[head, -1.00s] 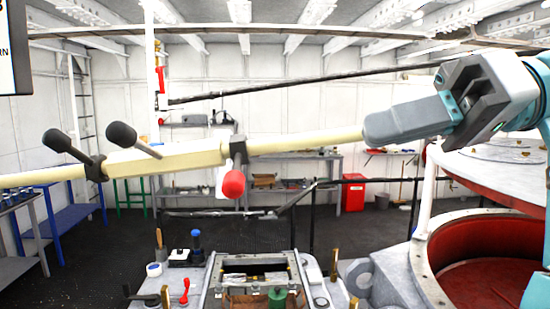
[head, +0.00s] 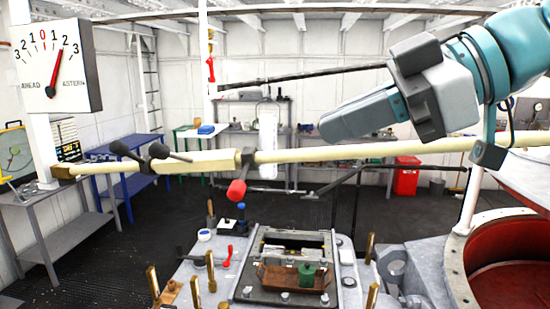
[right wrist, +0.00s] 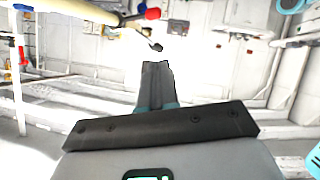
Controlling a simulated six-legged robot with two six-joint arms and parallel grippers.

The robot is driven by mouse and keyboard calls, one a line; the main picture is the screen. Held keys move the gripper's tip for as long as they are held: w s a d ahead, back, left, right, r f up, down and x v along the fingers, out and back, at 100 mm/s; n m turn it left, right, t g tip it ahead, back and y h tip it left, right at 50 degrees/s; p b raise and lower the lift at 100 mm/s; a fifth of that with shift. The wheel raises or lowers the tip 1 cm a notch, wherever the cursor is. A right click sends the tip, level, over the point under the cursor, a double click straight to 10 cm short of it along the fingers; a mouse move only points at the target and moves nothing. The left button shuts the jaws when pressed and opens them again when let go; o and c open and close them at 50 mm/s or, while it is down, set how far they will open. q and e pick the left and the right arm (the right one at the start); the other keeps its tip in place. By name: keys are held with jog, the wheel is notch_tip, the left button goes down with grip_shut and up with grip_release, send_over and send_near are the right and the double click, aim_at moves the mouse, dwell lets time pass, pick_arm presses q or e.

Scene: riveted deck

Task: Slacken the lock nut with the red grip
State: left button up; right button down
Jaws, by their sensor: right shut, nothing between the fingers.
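A red grip (head: 237,190) on a short stem hangs below a dark collar, which looks like the lock nut (head: 247,160), on a long cream bar (head: 330,153). The bar runs across the head view. My right gripper (head: 326,125) is shut and empty, above the bar and to the right of the red grip, apart from it. In the right wrist view my right gripper (right wrist: 157,72) points forward, and the red grip (right wrist: 152,13) shows beyond it near the top edge. My left gripper is in no view.
Two black-knobbed levers (head: 130,151) sit on the bar left of the red grip. A dial (head: 57,65) marked AHEAD and ASTERN hangs at the upper left. Below is a grey machine top with a red-handled tool (head: 228,256). An open red-lined vessel (head: 510,280) stands at lower right.

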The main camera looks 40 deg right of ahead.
jog(key=w+a, duration=0.1)
jog(key=a, duration=0.2)
send_over(240, 194)
jog(key=s, duration=0.3)
notch_tip(240, 194, down, 4)
jog(key=f, duration=0.1)
jog(key=f+b, duration=0.1)
jog(key=f, duration=0.1)
jog(key=w+d+f+b, duration=0.1)
jog(key=f, duration=0.1)
jog(key=shift+f, duration=0.15)
jog(key=shift+f+n+b, duration=0.15)
jog(key=shift+n+b, duration=0.15)
jog(key=shift+b, duration=0.15)
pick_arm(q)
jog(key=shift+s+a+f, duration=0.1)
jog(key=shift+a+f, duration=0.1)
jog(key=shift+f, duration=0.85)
